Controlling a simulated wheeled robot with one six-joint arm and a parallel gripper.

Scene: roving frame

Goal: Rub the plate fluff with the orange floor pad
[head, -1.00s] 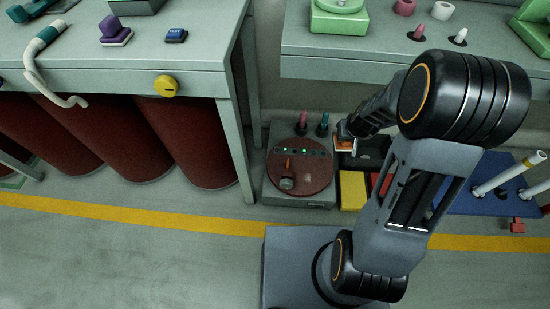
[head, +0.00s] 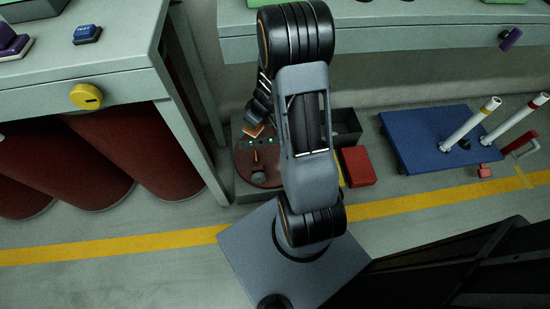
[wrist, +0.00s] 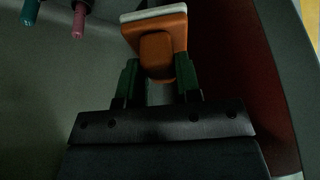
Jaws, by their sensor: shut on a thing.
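The orange floor pad (head: 253,131) is held in my gripper (head: 262,121), over the far part of the round brown-red plate (head: 246,160). In the wrist view my gripper (wrist: 160,85) is shut on the pad's orange grip block, and the pad (wrist: 172,28) shows a pale layer along its far side. I cannot tell whether the pad touches the plate. No fluff can be made out on the visible part of the plate; my arm hides its right side. A small orange and grey item (head: 257,174) is on the plate.
A red box (head: 358,166) and an open black bin (head: 347,127) are right of my arm. A blue board (head: 425,135) bears white posts. The bench with a yellow knob (head: 86,97) stands left. Teal (wrist: 30,12) and pink pegs (wrist: 78,20) show in the wrist view.

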